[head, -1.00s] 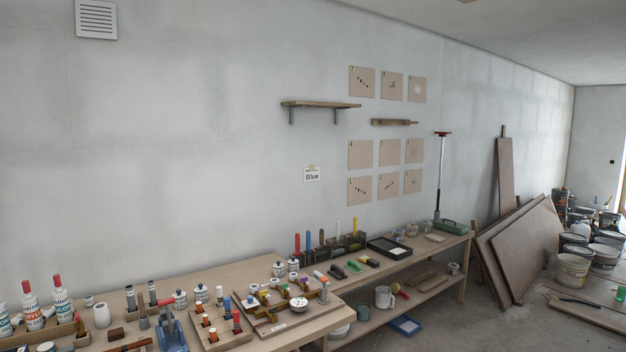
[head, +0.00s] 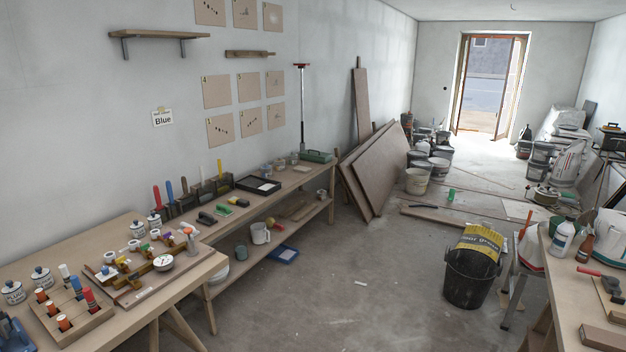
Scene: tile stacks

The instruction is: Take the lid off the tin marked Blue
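Small white lidded tins or jars with dark lettering stand on the left workbench. Two are at its near left, one at the edge (head: 13,293) and another beside it (head: 41,279). Two more stand further back, a front one (head: 137,230) and a rear one (head: 154,223). Their lettering is too small to read, so I cannot tell which is marked Blue. All appear to have their lids on. My gripper is not in view.
A longer bench with tools (head: 212,184) continues behind. A black bucket (head: 470,280) stands on the floor at right. The middle floor is mostly clear.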

